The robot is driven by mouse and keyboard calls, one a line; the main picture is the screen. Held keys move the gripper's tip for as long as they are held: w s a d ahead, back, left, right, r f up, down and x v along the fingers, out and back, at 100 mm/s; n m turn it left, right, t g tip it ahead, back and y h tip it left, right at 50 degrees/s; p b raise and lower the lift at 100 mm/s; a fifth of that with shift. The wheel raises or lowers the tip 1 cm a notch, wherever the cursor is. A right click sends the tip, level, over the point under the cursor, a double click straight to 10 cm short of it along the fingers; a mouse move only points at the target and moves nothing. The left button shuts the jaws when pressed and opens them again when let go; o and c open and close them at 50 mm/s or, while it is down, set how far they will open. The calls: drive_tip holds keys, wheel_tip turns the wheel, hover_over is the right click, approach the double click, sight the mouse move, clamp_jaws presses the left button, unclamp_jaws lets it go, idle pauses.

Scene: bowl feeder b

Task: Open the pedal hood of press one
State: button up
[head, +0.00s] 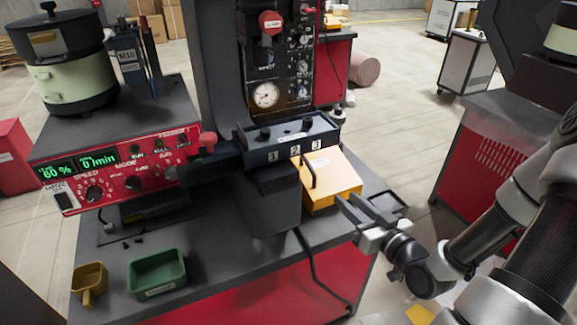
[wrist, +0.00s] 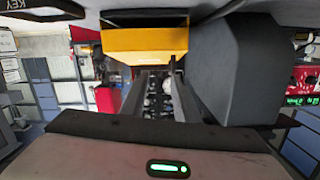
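The pedal hood (head: 333,182) is a yellow box with a sloping top on the grey bench, right of the press's grey column. It looks closed, and no pedal shows. A thin black handle (head: 309,171) stands on its left side. My gripper (head: 346,198) is just in front of the hood's right front corner, its fingers pointing up-left. In the wrist view the hood (wrist: 145,40) is at the top, beyond the fingertips. The two fingers (wrist: 157,75) are apart with nothing held between them.
The press column (head: 272,205) stands close left of the hood, under a box marked 1 2 3 (head: 288,140). A dark tray (head: 383,205) lies right of the hood. A green bin (head: 157,272) and a yellow scoop (head: 90,283) are at front left.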

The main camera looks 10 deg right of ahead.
sight(311, 167)
drive_tip(key=shift+t+y, duration=0.4)
drive_tip(key=shift+t, duration=0.3)
drive_tip(key=b+x, duration=0.2)
drive_tip(key=x, duration=0.3)
drive_tip(key=a+r+b+x, duration=0.1)
drive_tip(key=b+x, duration=0.2)
drive_tip(key=x, duration=0.3)
drive_tip(key=s+a+b+x, duration=0.1)
drive_tip(key=b+x, duration=0.1)
drive_tip(key=x, duration=0.4)
drive_tip(key=shift+w+a+r, duration=0.15)
drive_tip(key=shift+a+r, duration=0.1)
drive_tip(key=shift+r, duration=0.05)
clamp_jaws()
